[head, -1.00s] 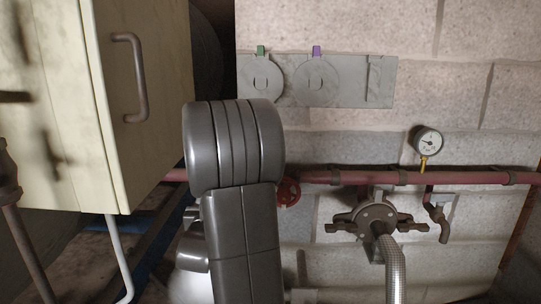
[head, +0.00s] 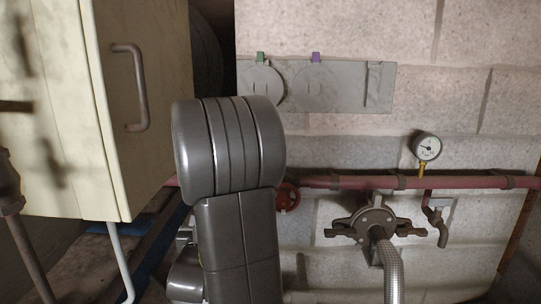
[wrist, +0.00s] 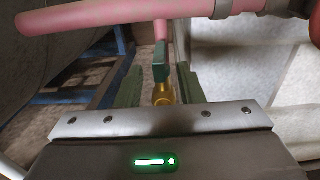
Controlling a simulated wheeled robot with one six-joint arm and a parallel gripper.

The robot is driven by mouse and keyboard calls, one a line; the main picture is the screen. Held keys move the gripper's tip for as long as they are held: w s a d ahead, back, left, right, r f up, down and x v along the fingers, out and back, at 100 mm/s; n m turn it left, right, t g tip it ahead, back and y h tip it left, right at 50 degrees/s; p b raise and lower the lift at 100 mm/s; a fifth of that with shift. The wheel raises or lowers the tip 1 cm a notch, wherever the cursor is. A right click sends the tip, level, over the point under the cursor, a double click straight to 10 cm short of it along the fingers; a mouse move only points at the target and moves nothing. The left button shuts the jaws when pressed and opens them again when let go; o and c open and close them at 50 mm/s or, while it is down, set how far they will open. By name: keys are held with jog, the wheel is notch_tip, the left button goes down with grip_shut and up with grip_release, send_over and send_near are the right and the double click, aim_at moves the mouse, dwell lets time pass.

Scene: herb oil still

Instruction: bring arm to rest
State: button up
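My arm is folded up in the middle of the head view, in front of the block wall. My gripper is hidden in the head view. In the wrist view my gripper (wrist: 160,78) shows two green fingers standing apart with a gap between them. A brass valve (wrist: 163,92) with a green lever (wrist: 161,62) shows in that gap, with space visible on both sides. I cannot tell how far ahead of the fingers it is. A pink pipe (wrist: 130,14) runs across above the fingers.
A cream cabinet (head: 155,60) with a handle stands close on the left. A red pipe (head: 340,182) runs along the wall, with a gauge (head: 427,148), a flanged fitting (head: 372,222) and a braided hose (head: 392,270). A grey plate (head: 345,95) is above. Upper right wall is clear.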

jog(key=s+p, duration=0.1)
jog(key=s, duration=0.6)
jog(key=w+b, duration=0.3)
jog(key=w, duration=1.1)
jog(key=shift+w, duration=0.15)
jog(key=shift+a+m+h, duration=0.1)
jog(key=shift+m+h, duration=0.3)
jog(key=shift+h, duration=0.3)
jog(key=shift+s+d+m+g+h+p, duration=0.15)
jog(key=shift+m+g+h+p, duration=0.25)
jog(key=shift+m+h, duration=1)
jog(key=shift+s+d+m+g+h+p, duration=0.1)
jog(key=shift+m+g+h+p, duration=0.5)
jog(key=shift+h, duration=1.3)
jog(key=shift+m+h, duration=0.3)
jog(key=shift+m, duration=0.1)
jog(key=shift+d, duration=0.15)
